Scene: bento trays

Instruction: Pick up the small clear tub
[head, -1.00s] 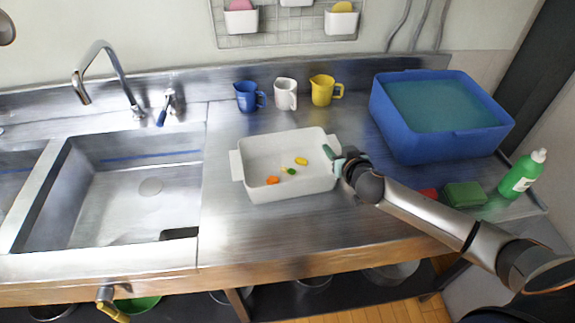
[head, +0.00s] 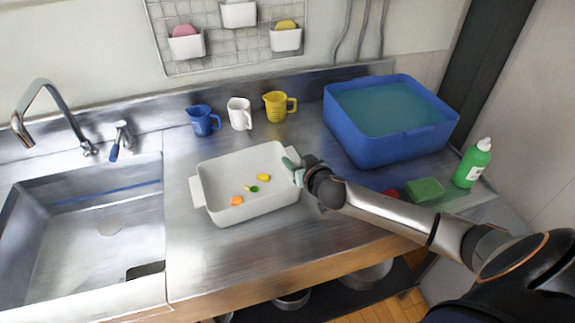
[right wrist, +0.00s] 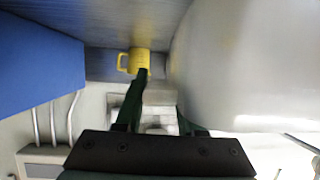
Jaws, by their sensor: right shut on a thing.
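A whitish rectangular tub (head: 225,212) with end handles stands on the steel counter in the head view; it looks pale rather than clearly see-through. Several small orange, yellow and green pieces lie on its floor. My right gripper (head: 293,172) is at the tub's right end, shut on its rim or handle there. In the right wrist view the tub's pale wall (right wrist: 250,70) fills the right side, by the dark green fingers (right wrist: 163,92). The exact contact is partly hidden. My left gripper is not in view.
A blue basin (head: 388,148) of water stands right of the tub. Blue (head: 202,122), white (head: 239,115) and yellow (head: 275,107) jugs stand behind it. A green sponge (head: 424,190) and green bottle (head: 471,165) are at the right. The sink (head: 85,235) lies left.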

